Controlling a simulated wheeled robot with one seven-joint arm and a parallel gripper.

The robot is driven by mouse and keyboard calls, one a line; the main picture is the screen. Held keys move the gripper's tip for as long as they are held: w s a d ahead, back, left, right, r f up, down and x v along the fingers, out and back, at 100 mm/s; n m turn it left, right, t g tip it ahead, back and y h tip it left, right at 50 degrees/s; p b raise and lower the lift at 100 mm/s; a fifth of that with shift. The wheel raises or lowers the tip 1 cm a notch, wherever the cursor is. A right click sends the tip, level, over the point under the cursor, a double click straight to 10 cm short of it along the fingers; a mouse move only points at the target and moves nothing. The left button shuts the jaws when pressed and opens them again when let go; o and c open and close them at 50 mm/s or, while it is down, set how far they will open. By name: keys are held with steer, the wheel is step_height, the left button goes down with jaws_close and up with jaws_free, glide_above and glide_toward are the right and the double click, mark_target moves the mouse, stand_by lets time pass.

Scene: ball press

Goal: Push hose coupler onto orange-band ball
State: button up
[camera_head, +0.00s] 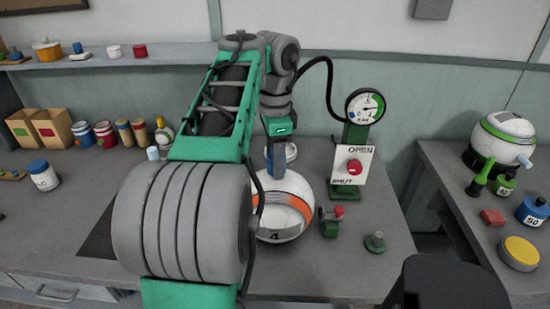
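The orange-band ball (292,198) is white with a broad orange stripe and the number 4. It rests on the bench in the middle of the view, partly hidden behind my arm. My gripper (276,174) points down at the top of the ball. Its dark blue fingers look close together, but I cannot tell whether they are shut or hold anything. A black hose (327,72) arches from behind my arm to the gauge stand. I cannot make out the hose coupler; the hose's other end is hidden behind my arm.
A gauge (365,107) stands behind an OPEN/SHUT panel with a red knob (354,167). A small valve (331,221) and a green post (375,242) stand right of the ball. A lime-band ball (509,126) sits on the right bench. Boxes and cans line the left back.

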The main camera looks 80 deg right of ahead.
steer(key=shift+o, duration=0.6)
step_height(320, 180, up, 8)
steer(key=p, duration=0.7)
steer(key=shift+f, duration=0.1)
